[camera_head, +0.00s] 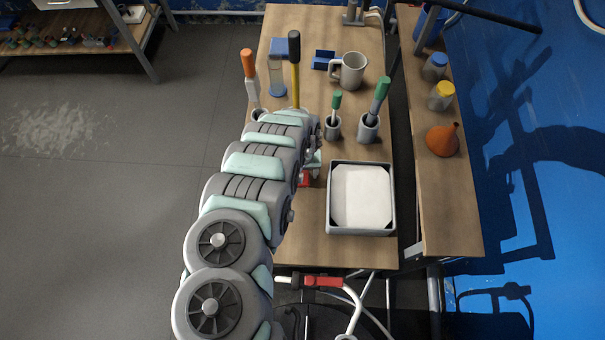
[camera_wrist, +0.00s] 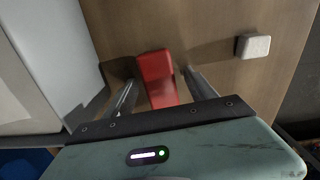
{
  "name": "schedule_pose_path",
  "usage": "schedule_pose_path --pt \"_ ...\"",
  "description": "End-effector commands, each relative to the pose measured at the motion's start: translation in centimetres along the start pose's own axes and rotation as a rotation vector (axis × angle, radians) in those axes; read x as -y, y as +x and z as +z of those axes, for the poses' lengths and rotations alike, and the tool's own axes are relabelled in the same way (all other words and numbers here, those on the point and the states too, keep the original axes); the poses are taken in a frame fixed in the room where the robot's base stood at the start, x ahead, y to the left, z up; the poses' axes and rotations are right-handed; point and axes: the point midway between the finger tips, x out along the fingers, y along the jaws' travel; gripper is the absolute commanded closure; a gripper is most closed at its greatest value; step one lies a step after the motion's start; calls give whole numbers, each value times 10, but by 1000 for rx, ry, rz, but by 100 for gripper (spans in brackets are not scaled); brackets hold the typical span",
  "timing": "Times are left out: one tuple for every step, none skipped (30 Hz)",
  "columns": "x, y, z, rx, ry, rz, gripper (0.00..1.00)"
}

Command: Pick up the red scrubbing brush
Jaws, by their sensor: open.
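The red scrubbing brush (camera_wrist: 157,72) lies on the wooden table in the wrist view, as a red block-like shape. Its near part runs down between the two fingers and is cut off by the gripper body. My gripper (camera_wrist: 160,92) is open, one finger on each side of the brush, with a gap visible at the right finger. I cannot tell how high the fingertips are above the table. In the head view only a small red patch of the brush (camera_head: 304,181) shows beside my arm, which hides the rest.
A grey tray (camera_head: 330,200) with a white lining stands right of the brush. A small white block (camera_wrist: 254,46) lies on the table. Behind stand cups holding green-handled tools (camera_head: 368,128), a grey mug (camera_head: 353,70) and a yellow-and-black-handled tool (camera_head: 295,70). An orange funnel (camera_head: 442,139) sits on the side shelf.

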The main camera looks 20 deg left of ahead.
Motion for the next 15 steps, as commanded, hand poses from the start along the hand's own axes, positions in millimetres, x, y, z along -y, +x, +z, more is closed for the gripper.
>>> schedule_pose_path --pt "0 0 0 0 0 0 37" --pt "0 0 0 0 0 0 39" --pt "0 0 0 0 0 0 43" --pt "0 0 0 0 0 0 45" --pt "0 0 0 0 0 0 48" --pt "0 0 0 0 0 0 51" --pt "0 0 0 0 0 0 53" --pt "0 0 0 0 0 0 56" --pt "0 0 0 0 0 1 59" --pt "0 0 0 0 0 1 62" --pt "0 0 0 0 0 1 64" --pt "0 0 0 0 0 1 67" --pt "0 0 0 0 0 1 70" --pt "0 0 0 0 0 1 72" --pt "0 0 0 0 0 1 75"
